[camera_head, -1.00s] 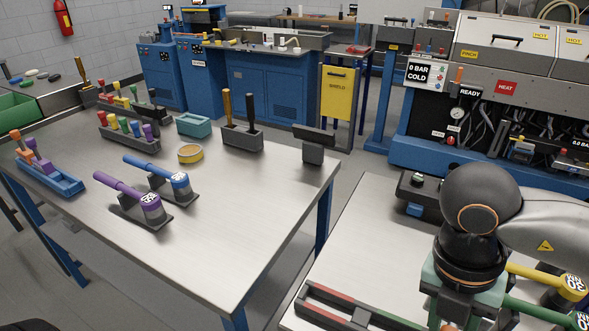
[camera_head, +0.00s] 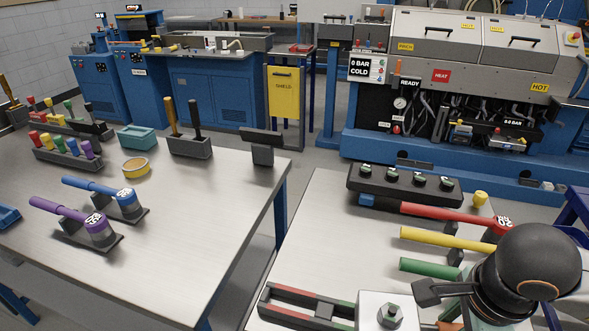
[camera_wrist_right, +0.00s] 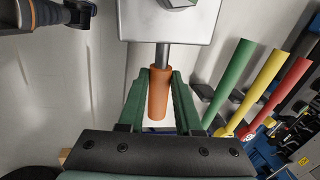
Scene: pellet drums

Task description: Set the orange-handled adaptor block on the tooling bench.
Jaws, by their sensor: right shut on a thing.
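The block's pale body (camera_wrist_right: 168,22) is beyond the fingertips. In the head view my right wrist hides most of the gripper. I cannot tell whether the block touches the surface below. My left gripper is not in view. A steel-topped bench (camera_head: 170,235) stands at left and another (camera_head: 330,215) at right.
On the right bench, red (camera_head: 450,213), yellow (camera_head: 440,238) and green (camera_head: 430,268) handles lie near a black knob box (camera_head: 405,182). A black frame with red and green strips (camera_head: 285,298) lies beside the block. The left bench's near right part is bare.

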